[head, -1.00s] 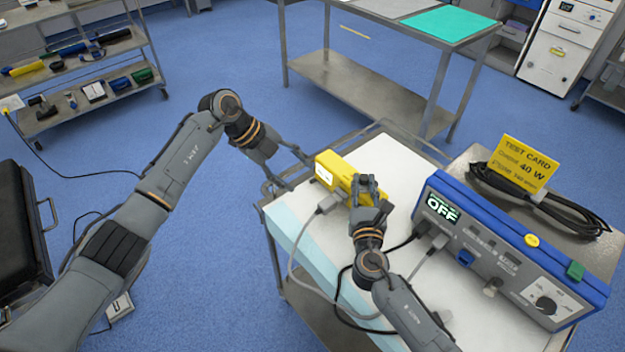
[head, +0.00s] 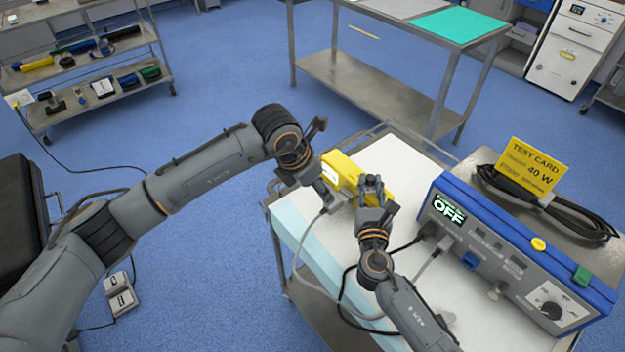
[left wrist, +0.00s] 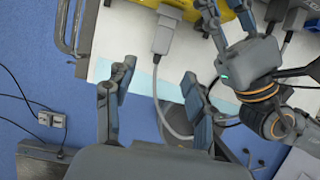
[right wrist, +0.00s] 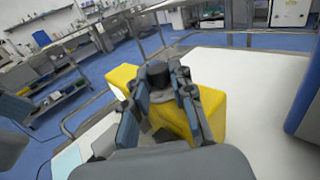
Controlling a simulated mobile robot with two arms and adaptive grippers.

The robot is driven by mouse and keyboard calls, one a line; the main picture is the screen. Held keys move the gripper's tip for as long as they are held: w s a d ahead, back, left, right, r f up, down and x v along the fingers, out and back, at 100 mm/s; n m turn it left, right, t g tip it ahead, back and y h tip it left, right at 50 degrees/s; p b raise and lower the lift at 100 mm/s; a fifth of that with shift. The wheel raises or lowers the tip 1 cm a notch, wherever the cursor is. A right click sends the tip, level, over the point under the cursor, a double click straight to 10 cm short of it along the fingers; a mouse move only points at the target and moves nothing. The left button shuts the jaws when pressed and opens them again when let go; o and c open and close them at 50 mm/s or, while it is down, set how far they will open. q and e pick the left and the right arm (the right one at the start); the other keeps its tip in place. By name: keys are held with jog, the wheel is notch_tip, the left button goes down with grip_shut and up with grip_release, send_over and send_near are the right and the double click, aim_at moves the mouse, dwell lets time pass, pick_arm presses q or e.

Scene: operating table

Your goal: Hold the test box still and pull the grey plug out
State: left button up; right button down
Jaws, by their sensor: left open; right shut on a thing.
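The yellow test box (head: 341,166) lies on the white-topped cart; it also shows in the right wrist view (right wrist: 213,108). My right gripper (head: 371,183) is shut on the box, its fingers closed about a dark round part on top (right wrist: 158,72). The grey plug (left wrist: 163,36) sits at the box's near side, its grey cable trailing down. My left gripper (left wrist: 155,88) is open and empty, with the plug ahead, roughly between its fingers but not touched. In the head view my left gripper (head: 320,187) is close beside the box and partly covers the plug.
A blue generator (head: 505,255) reading OFF stands right of the box, with leads plugged in. A yellow test card (head: 533,168) and coiled black cable are behind it. The cart's metal rail (head: 268,194) runs near my left gripper. The white cart top (head: 400,165) behind the box is clear.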

aim_at(335, 203)
pick_arm(q)
jog(key=x, duration=0.9)
jog(key=shift+r, duration=0.1)
jog(key=shift+c, duration=0.4)
grip_shut()
